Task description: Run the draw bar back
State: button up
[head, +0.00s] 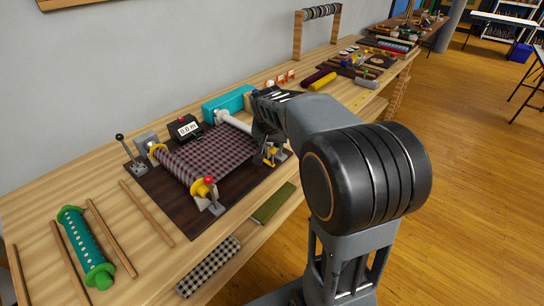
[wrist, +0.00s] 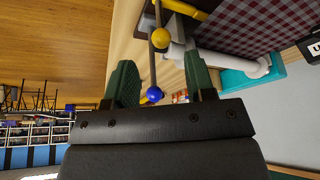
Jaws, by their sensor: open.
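The plaid cloth (head: 212,153) lies flat between a yellow-flanged roll (head: 178,165) on the left and a white bar (head: 236,122) on the right; it also shows in the wrist view (wrist: 240,22). I cannot tell for certain which part is the draw bar. My gripper (wrist: 160,58) is open, with its green fingers apart at the cloth's right end. A blue ball (wrist: 153,94) shows between them, apparently on a thin rod. A yellow ball (wrist: 160,38) sits farther along. My arm partly hides this end in the head view.
A black counter (head: 185,128) reading 0.0 m and a teal box (head: 228,103) stand behind the cloth. A black-knobbed lever (head: 120,138) stands left. A green spool (head: 84,246) and wooden sticks lie nearer. Craft items crowd the far bench.

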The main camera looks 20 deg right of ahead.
aim_at(272, 151)
jog(key=x, duration=0.8)
jog(key=shift+f, duration=0.35)
jog(key=shift+c, duration=0.2)
grip_shut()
jog(key=shift+b, duration=0.35)
